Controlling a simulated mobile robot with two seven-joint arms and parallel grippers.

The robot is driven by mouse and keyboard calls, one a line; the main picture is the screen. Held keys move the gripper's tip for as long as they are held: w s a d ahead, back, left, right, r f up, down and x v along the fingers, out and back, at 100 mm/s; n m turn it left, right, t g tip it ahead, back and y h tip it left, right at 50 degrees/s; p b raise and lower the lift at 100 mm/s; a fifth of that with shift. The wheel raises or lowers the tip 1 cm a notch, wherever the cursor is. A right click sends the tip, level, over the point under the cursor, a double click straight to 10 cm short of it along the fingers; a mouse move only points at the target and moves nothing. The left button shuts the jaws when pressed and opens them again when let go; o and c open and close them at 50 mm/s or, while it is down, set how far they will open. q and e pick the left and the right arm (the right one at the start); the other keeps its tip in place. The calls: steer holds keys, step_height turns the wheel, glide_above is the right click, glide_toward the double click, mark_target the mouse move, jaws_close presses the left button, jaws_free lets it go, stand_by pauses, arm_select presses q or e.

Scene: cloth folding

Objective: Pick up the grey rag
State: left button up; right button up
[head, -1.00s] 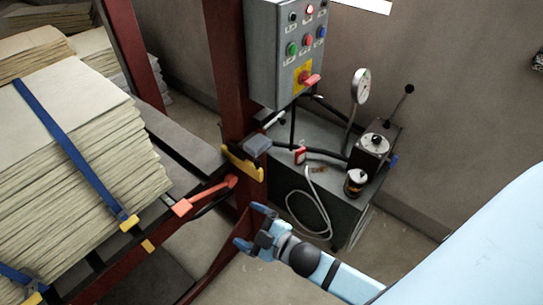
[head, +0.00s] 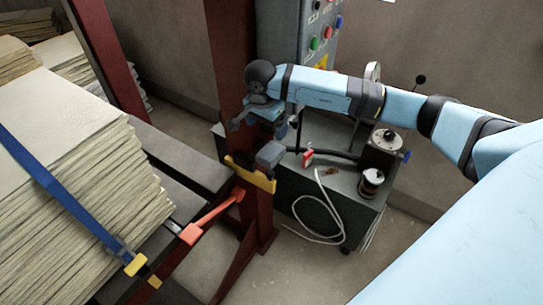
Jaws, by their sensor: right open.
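The grey rag (head: 270,154) appears as a small folded grey bundle on the yellow bracket (head: 250,175) of the dark red post. My right gripper (head: 257,128) is open and empty, its fingers pointing down, just above the rag in the picture. I cannot tell the exact gap in depth. My right arm comes in from the right across the control box and pump unit. My left gripper is not in view.
A dark red post (head: 231,60) stands behind the gripper. A dark pump unit (head: 340,190) with a gauge, knob and hoses is to the right. Stacked sheets with a blue strap (head: 60,185) fill the left. An orange lever (head: 212,215) is below the bracket.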

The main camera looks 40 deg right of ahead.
steer(key=p, duration=0.1)
glide_above(271, 151)
steer(key=shift+h, duration=0.3)
steer(key=f, duration=0.8)
steer(key=shift+s+a, duration=0.2)
steer(key=shift+a, duration=0.15)
steer(key=f, duration=0.1)
steer(key=f+p, duration=0.1)
steer(key=f, duration=0.3)
steer(key=shift+w+d+f+p, duration=0.1)
steer(key=shift+w+d+p, duration=0.15)
steer(key=shift+d+p, duration=0.15)
steer(key=shift+f+b, duration=0.3)
steer(key=shift+b, duration=0.1)
steer(key=shift+c, duration=0.4)
steer(key=c, duration=0.9)
